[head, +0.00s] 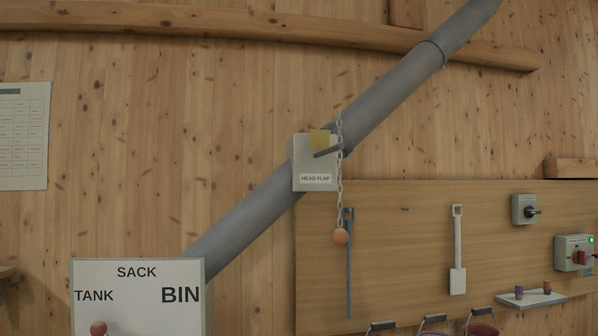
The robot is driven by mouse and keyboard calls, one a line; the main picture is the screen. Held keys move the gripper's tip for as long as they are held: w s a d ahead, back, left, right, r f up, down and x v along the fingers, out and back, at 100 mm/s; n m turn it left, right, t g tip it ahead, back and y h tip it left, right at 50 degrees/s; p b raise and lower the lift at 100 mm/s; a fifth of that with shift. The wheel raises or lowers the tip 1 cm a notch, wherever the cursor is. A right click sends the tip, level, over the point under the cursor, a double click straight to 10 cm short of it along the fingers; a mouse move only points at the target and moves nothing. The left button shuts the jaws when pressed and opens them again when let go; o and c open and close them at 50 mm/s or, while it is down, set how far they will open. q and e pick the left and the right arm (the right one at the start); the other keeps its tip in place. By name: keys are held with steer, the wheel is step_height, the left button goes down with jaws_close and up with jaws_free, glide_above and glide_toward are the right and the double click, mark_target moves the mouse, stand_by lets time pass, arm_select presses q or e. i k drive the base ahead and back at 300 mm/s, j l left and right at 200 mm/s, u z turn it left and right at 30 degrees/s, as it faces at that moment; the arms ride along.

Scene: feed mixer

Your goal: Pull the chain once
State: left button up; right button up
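The chain (340,190) hangs straight down beside a grey box labelled HEAD FLAP (310,160). An orange-red ball (340,236) is at the chain's lower end. A short dark lever (327,152) sticks out at the box front beside the upper chain, below a yellow patch (319,139). The box sits on a grey diagonal pipe (240,216). Neither of my grippers shows in the head view.
A SACK, TANK, BIN sign (137,295) with a red knob (98,328) stands at lower left. A wooden board (400,250) behind the chain carries hanging tools, switch boxes (524,209) and a small shelf (531,299). Bucket handles (433,319) show along the bottom.

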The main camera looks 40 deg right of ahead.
mark_target(339, 237)
steer(key=z, duration=1.65)
steer(key=i+j, duration=0.35)
steer(key=j, duration=0.1)
